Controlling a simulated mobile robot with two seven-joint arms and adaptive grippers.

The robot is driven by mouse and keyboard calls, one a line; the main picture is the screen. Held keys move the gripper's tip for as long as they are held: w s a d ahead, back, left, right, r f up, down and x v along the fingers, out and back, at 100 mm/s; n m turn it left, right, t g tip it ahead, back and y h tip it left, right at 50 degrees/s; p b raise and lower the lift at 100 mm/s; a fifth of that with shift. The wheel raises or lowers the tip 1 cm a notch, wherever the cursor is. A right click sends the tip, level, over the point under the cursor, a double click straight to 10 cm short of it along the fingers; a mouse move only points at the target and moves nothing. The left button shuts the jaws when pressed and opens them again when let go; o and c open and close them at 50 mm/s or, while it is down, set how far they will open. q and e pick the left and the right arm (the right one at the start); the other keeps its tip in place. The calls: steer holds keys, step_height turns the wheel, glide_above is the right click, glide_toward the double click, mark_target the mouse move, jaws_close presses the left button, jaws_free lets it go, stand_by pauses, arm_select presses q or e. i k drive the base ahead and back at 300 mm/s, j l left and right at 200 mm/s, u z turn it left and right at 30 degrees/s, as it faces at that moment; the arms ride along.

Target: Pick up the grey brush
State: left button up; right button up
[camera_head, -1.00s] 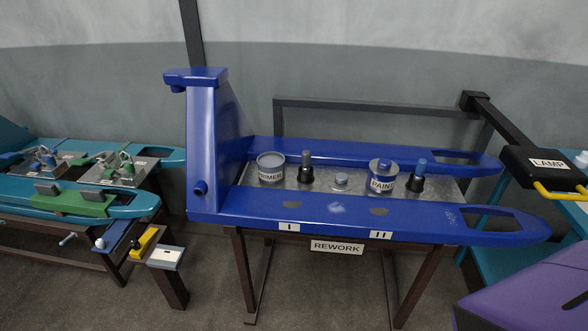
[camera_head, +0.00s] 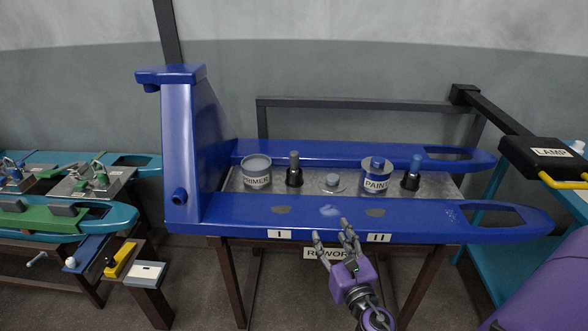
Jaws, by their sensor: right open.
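The grey brush (camera_head: 294,162) stands upright with its grey end up and its lower part in a dark holder, between the primer can (camera_head: 257,178) and a small round grey item (camera_head: 333,184) on the metal tray of the blue frame. My right gripper (camera_head: 331,232) is open and empty at the front edge of the frame, below and to the right of the grey brush and apart from it. Its purple body is at the bottom of the view. My left gripper is not in view.
The paint can (camera_head: 376,184) and a blue-topped brush (camera_head: 413,172) stand to the right on the tray (camera_head: 235,183). The blue frame's front rail (camera_head: 240,212) and tall left upright (camera_head: 180,140) border it. A black lamp (camera_head: 548,160) hangs at the right.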

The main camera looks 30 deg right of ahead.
mark_target(294, 154)
steer(key=i+l, duration=0.15)
steer(key=i, duration=0.35)
steer(key=i+l, duration=0.2)
steer(key=i, duration=0.25)
